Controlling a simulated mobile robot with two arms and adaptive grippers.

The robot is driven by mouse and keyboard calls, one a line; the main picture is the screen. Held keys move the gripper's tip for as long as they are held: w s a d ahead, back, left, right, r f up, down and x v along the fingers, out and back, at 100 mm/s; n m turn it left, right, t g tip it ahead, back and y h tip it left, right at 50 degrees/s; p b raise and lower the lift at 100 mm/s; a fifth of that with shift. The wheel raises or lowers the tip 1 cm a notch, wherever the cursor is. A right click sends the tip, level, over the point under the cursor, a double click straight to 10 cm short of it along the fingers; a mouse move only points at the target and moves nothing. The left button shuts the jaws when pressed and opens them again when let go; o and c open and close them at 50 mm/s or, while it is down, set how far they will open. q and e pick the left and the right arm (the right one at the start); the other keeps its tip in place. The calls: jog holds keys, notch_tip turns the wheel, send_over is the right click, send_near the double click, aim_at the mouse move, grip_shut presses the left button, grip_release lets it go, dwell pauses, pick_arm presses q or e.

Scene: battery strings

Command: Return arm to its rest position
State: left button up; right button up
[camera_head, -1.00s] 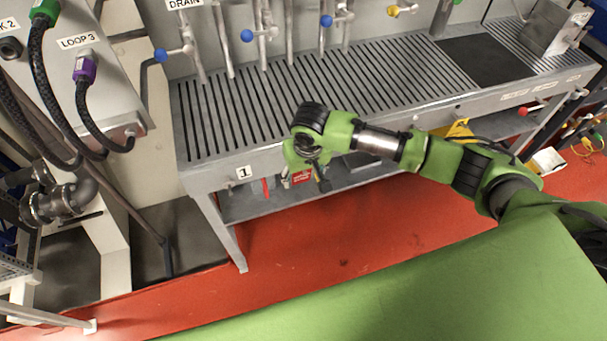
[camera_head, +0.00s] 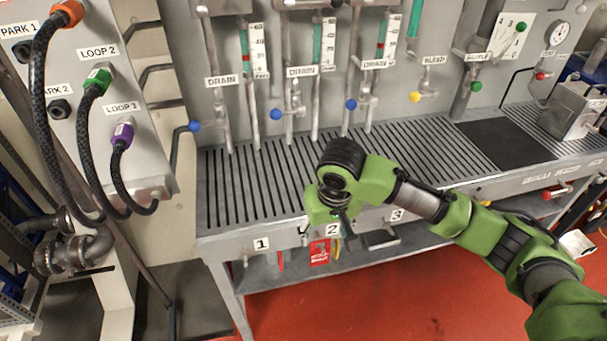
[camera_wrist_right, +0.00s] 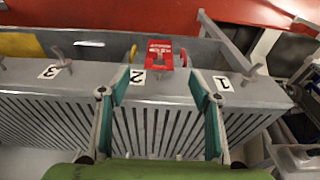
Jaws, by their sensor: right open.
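My right arm, green with black and silver joints, reaches in from the right in the head view. Its gripper (camera_head: 345,222) is at the front edge of the slotted grey bench (camera_head: 225,185), near the label 2. In the right wrist view the gripper (camera_wrist_right: 165,110) has its two teal-lined fingers wide apart with nothing between them. The bench front with labels 1, 2 and 3 shows beyond the fingers. My left gripper is in neither view.
A red tag (camera_head: 319,252) hangs on the bench front by label 2, also in the wrist view (camera_wrist_right: 159,55). Valves with blue knobs (camera_head: 276,114) stand behind the bench. A panel with coloured hose plugs (camera_head: 122,135) is at the left. Red floor (camera_head: 400,300) lies open in front.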

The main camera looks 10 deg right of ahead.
jog(key=s+a+f+n+y, duration=0.3)
jog(key=s+a+f, duration=0.3)
jog(key=s+a, duration=0.25)
jog(key=s+d+f+m+t+h, duration=0.1)
jog(key=s+d+f+h, duration=0.25)
jog(key=s+d, duration=1.1)
notch_tip(320, 180, down, 28)
jog(key=s+g, duration=0.1)
jog(key=s, duration=0.1)
jog(key=s+d+f+g, duration=0.1)
jog(key=s+d+f, duration=0.1)
jog(key=s+f, duration=1.3)
jog(key=shift+s+d+f, duration=0.2)
jog(key=shift+s+d, duration=0.1)
jog(key=shift+s, duration=0.6)
jog(key=shift+y, duration=0.25)
